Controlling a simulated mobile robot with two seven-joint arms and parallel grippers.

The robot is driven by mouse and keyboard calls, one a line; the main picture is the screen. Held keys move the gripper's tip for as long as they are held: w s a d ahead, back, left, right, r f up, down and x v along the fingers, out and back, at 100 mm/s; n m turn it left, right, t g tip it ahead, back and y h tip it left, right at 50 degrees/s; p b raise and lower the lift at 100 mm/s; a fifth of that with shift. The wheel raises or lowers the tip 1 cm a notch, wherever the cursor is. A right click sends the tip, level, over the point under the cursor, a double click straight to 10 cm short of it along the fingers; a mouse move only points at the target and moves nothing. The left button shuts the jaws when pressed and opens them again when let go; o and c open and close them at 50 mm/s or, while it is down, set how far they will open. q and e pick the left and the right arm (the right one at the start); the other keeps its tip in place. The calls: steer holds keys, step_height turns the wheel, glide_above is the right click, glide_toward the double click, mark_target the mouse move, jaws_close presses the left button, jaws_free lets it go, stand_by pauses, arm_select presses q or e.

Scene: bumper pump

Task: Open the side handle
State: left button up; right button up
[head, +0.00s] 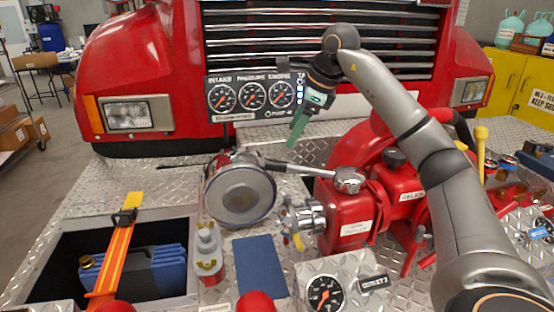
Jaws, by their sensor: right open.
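My right arm comes in from the right, and its gripper (297,130) hangs in front of the gauge panel, fingers pointing down. It is open and holds nothing; its green fingers overlap in this view. A metal lever handle (310,171) with a dark end lies roughly level below the fingertips. It runs to a chrome hub (347,180) on the red pump (352,218). The gripper is apart from the lever. I cannot tell for sure that this lever is the side handle. My left gripper is out of view.
A large round capped inlet (240,194) stands left of the lever. The gauge panel (252,96) and truck grille are close behind the gripper. A bin with blue containers (150,270) and an orange strap is front left. Diamond plate at left (130,178) is clear.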

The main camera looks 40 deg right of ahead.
mark_target(276, 161)
steer(key=x, duration=1.1)
steer(key=shift+a+f, duration=0.15)
steer(key=shift+a, duration=0.05)
jaws_close()
stand_by(1.0)
